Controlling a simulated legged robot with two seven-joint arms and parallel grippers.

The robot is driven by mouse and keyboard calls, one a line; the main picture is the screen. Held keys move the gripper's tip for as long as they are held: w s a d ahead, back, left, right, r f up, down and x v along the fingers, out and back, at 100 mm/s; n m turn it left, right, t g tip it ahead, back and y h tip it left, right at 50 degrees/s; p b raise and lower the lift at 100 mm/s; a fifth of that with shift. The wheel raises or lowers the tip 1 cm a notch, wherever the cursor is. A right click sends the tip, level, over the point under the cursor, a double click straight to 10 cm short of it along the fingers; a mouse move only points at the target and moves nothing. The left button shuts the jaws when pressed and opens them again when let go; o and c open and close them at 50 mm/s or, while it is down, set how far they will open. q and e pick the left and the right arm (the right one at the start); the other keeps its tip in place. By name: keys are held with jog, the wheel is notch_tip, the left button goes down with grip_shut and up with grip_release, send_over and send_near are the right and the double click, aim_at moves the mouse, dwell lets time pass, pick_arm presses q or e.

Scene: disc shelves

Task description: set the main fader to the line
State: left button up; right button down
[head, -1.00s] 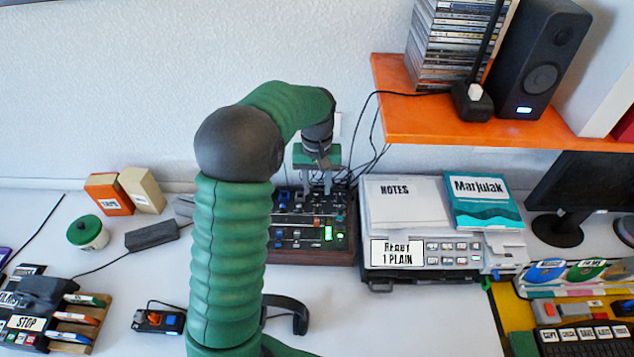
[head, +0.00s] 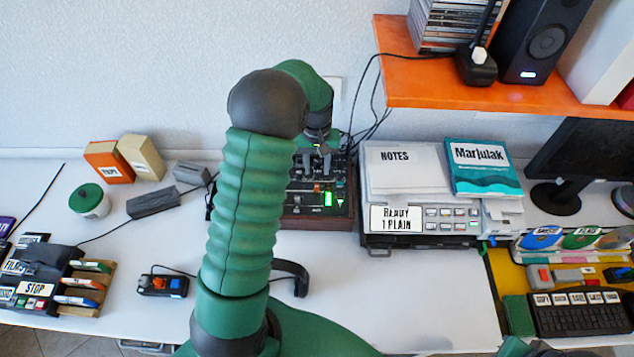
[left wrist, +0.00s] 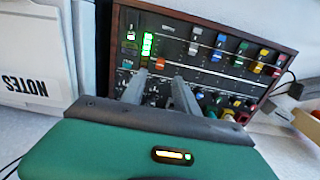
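The mixer (head: 345,218) is a dark panel in a wooden frame, partly hidden behind my left arm. In the left wrist view its panel (left wrist: 215,62) carries rows of coloured caps and a lit green level meter (left wrist: 148,45). An orange-red fader cap (left wrist: 160,63) sits beside the meter, presumably the main fader. My left gripper (left wrist: 160,77) is open, its two fingers apart on either side of that cap's position, and I cannot tell whether they touch it. It shows over the mixer in the head view (head: 318,160). The target line is not clear. My right gripper is not in view.
A printer-like unit (head: 425,218) with notes and a teal book (head: 482,168) stands right of the mixer. Cables rise behind it to an orange shelf (head: 500,90). A black headset-like band (head: 293,278) lies in front. The table's front middle is clear.

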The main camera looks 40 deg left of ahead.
aim_at(317, 186)
pick_arm(q)
notch_tip(317, 186, down, 9)
jog(key=shift+r, duration=0.15)
grip_shut()
dwell(1.4)
